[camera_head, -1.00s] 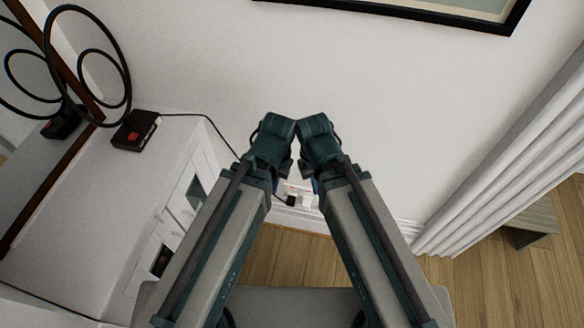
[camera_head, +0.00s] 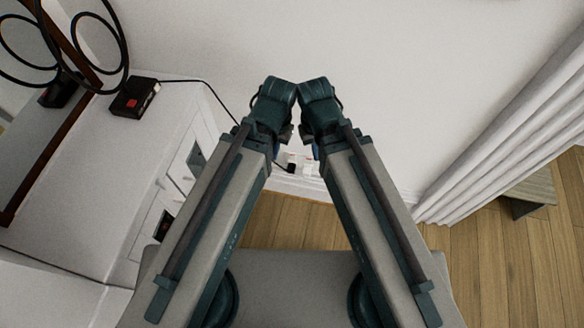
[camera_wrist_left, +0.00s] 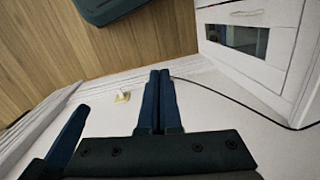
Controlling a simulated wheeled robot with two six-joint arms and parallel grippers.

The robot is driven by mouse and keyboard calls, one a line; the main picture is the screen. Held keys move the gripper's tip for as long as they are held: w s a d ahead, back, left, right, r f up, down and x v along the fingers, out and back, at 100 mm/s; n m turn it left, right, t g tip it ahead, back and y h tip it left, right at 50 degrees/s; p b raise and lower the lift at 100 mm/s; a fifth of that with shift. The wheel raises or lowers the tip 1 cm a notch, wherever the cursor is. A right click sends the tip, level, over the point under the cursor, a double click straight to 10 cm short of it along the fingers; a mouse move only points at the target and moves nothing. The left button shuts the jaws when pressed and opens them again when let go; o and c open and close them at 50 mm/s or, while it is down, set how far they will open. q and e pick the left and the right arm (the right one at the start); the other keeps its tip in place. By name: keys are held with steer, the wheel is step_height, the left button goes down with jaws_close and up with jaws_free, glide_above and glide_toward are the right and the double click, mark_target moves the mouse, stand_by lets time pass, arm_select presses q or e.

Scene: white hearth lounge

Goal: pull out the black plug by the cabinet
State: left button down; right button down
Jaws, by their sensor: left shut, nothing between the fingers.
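The black plug (camera_head: 291,168) shows as a small dark piece at the white wall socket (camera_head: 307,162), low on the wall between my two arms in the head view. My left gripper (camera_head: 276,149) is just up and left of it there, its fingers partly hidden by the arm. In the left wrist view the left gripper (camera_wrist_left: 158,72) is shut and empty.
The white cabinet (camera_head: 115,165) stands at the left, with a black box (camera_head: 134,97) on top. A black cord (camera_head: 215,92) runs from the box down behind my left arm. A white curtain (camera_head: 510,135) hangs at the right. Bare wooden floor (camera_head: 470,250) lies below.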

arm_select(q)
steer(key=c, duration=1.4)
jaws_free()
steer(key=shift+f, duration=0.1)
steer(key=o, duration=1.1)
steer(key=shift+t+h, duration=0.3)
steer(key=shift+t, duration=0.3)
steer(key=w+f+b, duration=0.1)
steer(key=f+b, duration=0.3)
steer(key=w+f+b, duration=0.2)
steer(key=f+b, duration=0.2)
steer(key=w+d+f+b, duration=0.1)
steer(key=w+f+b, duration=0.1)
steer(key=f+b, duration=0.2)
steer(key=n+t+h+b, duration=0.1)
steer(key=t+h+b, duration=0.15)
steer(key=b, duration=2.45)
glide_toward(291, 167)
steer(key=shift+t+y, duration=0.45)
steer(key=r, duration=0.1)
steer(key=s+r, duration=0.2)
steer(key=r, duration=0.1)
steer(key=shift+s+d, duration=0.2)
steer(key=shift+d, duration=0.1)
steer(key=shift+f, duration=0.1)
steer(key=b+x, duration=1.2)
steer(key=x, duration=0.1)
steer(key=shift+w+f, duration=0.15)
steer(key=shift+f, duration=0.2)
